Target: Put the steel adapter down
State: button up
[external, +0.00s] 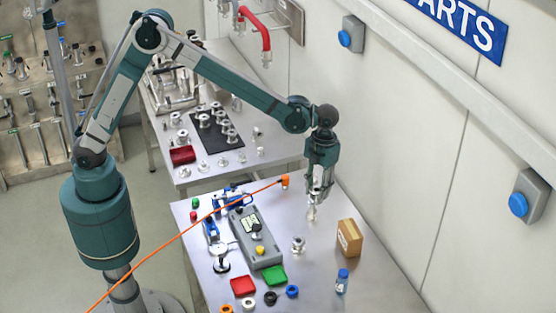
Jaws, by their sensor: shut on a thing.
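My gripper (315,196) hangs pointing down over the back right part of the near steel table. It is shut on a small shiny metal piece, the steel adapter (312,213), which shows just below the fingertips. I cannot tell whether the adapter touches the table or is a little above it. Another small silver fitting (298,245) stands on the table in front of the gripper.
A cardboard box (349,238) and a small blue-capped bottle (342,281) stand to the right. An orange cable (190,229) crosses the table.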

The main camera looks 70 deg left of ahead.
jog(key=s+d+m, duration=0.2)
jog(key=s+d, duration=0.3)
jog(key=d, duration=0.5)
jog(key=s+d+m, duration=0.1)
jog(key=s+d, duration=0.3)
jog(key=d, duration=0.7)
send_over(312, 277)
notch_tip(312, 277, down, 5)
jog(key=shift+w+f+m, duration=0.3)
jog(key=shift+f, duration=0.15)
jog(key=shift+f+p, duration=0.35)
jog(key=shift+f, duration=2.65)
jog(key=shift+f, duration=1.85)
jog(key=shift+f, duration=0.2)
